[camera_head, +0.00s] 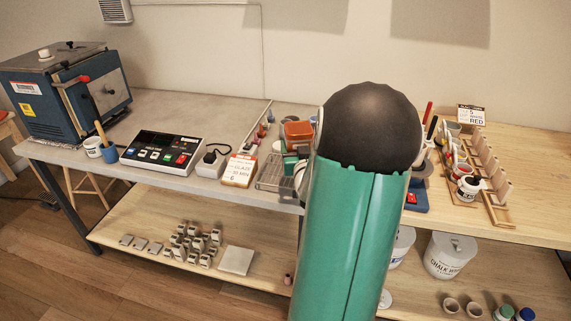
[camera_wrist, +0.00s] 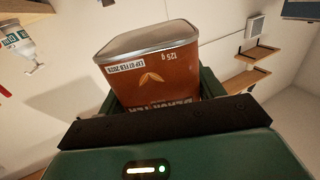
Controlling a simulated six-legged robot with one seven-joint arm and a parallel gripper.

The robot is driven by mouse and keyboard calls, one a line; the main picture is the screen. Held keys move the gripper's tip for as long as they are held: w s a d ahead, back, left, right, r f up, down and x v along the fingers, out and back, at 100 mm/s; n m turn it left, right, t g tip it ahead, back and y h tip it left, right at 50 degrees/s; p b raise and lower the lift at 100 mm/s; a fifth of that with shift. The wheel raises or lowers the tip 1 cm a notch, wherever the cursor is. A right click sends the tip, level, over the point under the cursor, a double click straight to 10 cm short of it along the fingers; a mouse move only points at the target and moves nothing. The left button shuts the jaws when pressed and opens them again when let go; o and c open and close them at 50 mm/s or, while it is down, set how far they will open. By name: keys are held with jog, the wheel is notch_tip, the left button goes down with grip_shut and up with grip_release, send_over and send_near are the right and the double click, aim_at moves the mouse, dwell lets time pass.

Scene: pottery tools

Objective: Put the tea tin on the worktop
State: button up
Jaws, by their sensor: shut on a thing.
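The tea tin (camera_wrist: 150,75) is orange-brown with a silver rim and a pale label. It is large in the wrist view, its lettering upside down in that picture. My gripper (camera_wrist: 163,98) is shut on it, with dark green fingers at its two sides. In the head view my green arm hides most of the gripper; an orange box-like shape (camera_head: 298,130) shows just left of the arm, and I cannot tell if it is the tin. The worktop (camera_head: 190,105) is a long bench surface, grey at left and pale wood (camera_head: 530,155) at right.
A blue kiln (camera_head: 65,90), a control box (camera_head: 162,149), a card (camera_head: 240,170) and a wire rack (camera_head: 272,172) stand on the grey part. Wooden racks (camera_head: 492,185) with small pots stand at right. A lower shelf (camera_head: 140,200) holds small blocks. Bare grey surface shows behind the control box.

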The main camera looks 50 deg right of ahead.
jog(key=w+f, duration=0.1)
jog(key=f, duration=0.1)
jog(key=w+f, duration=0.2)
jog(key=w+d+f, duration=0.1)
jog(key=w+f, duration=0.1)
jog(key=shift+w, duration=0.15)
jog(key=shift+w+f, duration=0.15)
jog(key=shift+f, duration=0.7)
jog(key=shift+w+f, duration=0.1)
jog(key=shift+f, duration=0.7)
